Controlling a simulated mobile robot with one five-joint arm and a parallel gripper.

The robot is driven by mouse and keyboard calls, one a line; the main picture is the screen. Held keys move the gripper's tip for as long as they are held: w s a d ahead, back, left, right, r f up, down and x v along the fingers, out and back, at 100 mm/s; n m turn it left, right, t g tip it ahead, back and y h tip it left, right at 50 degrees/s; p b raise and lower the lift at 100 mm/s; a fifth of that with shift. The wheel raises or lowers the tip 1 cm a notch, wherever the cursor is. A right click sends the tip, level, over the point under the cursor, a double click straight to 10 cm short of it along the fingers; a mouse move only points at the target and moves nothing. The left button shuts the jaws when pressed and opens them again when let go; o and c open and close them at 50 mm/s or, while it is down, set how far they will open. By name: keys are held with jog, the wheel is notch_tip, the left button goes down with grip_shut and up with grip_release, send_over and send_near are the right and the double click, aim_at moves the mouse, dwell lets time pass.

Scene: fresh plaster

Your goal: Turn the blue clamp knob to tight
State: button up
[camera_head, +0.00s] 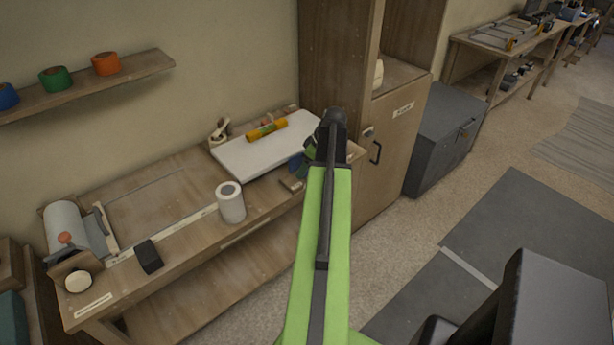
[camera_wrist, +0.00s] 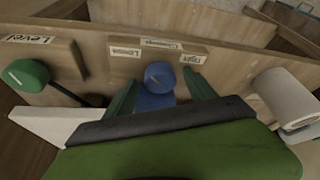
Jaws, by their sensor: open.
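The blue clamp knob (camera_wrist: 159,77) shows in the wrist view on a wooden front, with a thin pale line on its face. It also shows in the head view (camera_head: 296,163) at the bench's front edge. Label plates beside it read Loosen (camera_wrist: 126,50), Clamp (camera_wrist: 162,45) and Tight (camera_wrist: 193,58), upside down in the wrist view. My gripper (camera_wrist: 160,84) is open, its green fingers on either side of the knob. I cannot tell whether they touch it. In the head view my arm hides most of the gripper.
A green knob (camera_wrist: 27,75) sits by a Level label (camera_wrist: 29,38). A tall cabinet (camera_head: 397,125) stands right of the bench.

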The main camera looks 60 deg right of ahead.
jog(key=shift+w+f, duration=0.1)
jog(key=c, duration=1.3)
jog(key=shift+d, duration=0.15)
jog(key=shift+c, duration=0.3)
jog(key=shift+a+m+h, duration=0.35)
jog(key=shift+m+h, duration=0.25)
jog(key=shift+m, duration=0.6)
jog(key=m+h, duration=0.1)
jog(key=m, duration=0.2)
jog(key=m+g+h, duration=0.1)
jog(key=m, duration=0.2)
jog(key=shift+a, duration=0.15)
jog(key=m+g, duration=0.1)
jog(key=m, duration=0.1)
jog(key=m+h, duration=0.1)
jog(key=m, duration=0.2)
jog(key=shift+w+m+g, duration=0.2)
jog(key=shift+m+g, duration=0.1)
jog(key=shift+g, duration=0.1)
jog(key=shift+m+g+h, duration=0.4)
jog(key=shift+m+g, duration=0.3)
jog(key=shift+m, duration=1.2)
